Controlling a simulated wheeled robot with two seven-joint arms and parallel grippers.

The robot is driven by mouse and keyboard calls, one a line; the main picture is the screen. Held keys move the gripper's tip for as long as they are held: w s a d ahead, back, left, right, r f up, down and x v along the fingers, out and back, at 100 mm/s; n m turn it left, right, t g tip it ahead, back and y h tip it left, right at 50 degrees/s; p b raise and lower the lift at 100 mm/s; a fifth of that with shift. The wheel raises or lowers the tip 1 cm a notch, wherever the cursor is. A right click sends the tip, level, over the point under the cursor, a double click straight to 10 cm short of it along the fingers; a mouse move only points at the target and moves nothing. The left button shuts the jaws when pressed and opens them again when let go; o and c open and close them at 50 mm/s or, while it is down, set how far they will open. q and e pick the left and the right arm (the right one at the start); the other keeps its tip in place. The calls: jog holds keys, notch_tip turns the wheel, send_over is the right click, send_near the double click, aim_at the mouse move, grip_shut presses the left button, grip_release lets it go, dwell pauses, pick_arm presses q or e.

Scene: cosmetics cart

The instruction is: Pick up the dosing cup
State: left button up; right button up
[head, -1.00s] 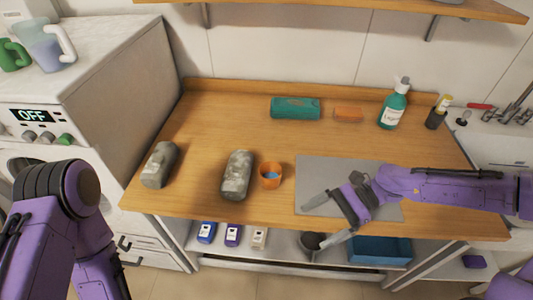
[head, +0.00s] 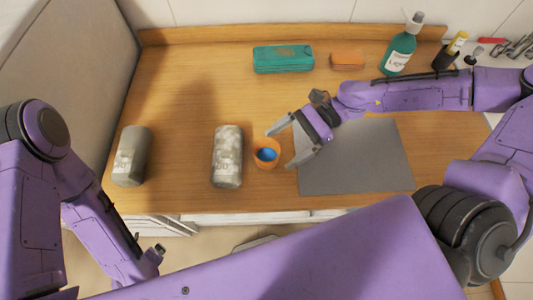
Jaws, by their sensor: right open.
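The dosing cup looks like a small orange cup (head: 266,161) with blue inside. It stands upright on the wooden worktop, just right of a mottled grey container. My right gripper (head: 281,149) is open and empty. Its two fingers point left toward the cup, one tip behind it and the other at its right side. I cannot tell whether either finger touches the cup. My left arm hangs at the lower left, and its fingers do not show.
Two grey containers (head: 227,156) (head: 131,155) stand on the worktop (head: 180,100). A grey mat (head: 360,165) lies at right. A teal box (head: 283,59), an orange block (head: 347,60) and a green pump bottle (head: 401,48) are at the back.

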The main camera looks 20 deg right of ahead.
aim_at(267, 159)
jog(key=x, duration=0.5)
jog(key=shift+w+f, duration=0.4)
jog(key=shift+w, duration=0.05)
jog(key=shift+s+a, duration=0.2)
jog(key=shift+a, duration=0.1)
jog(key=shift+d, duration=0.1)
jog(key=c, duration=1.1)
pick_arm(q)
jog(key=shift+w+f, duration=0.2)
jog(key=shift+w, duration=0.05)
pick_arm(e)
jog(key=shift+o, duration=0.2)
pick_arm(q)
jog(key=shift+r, duration=0.15)
pick_arm(e)
jog(key=shift+r, duration=0.15)
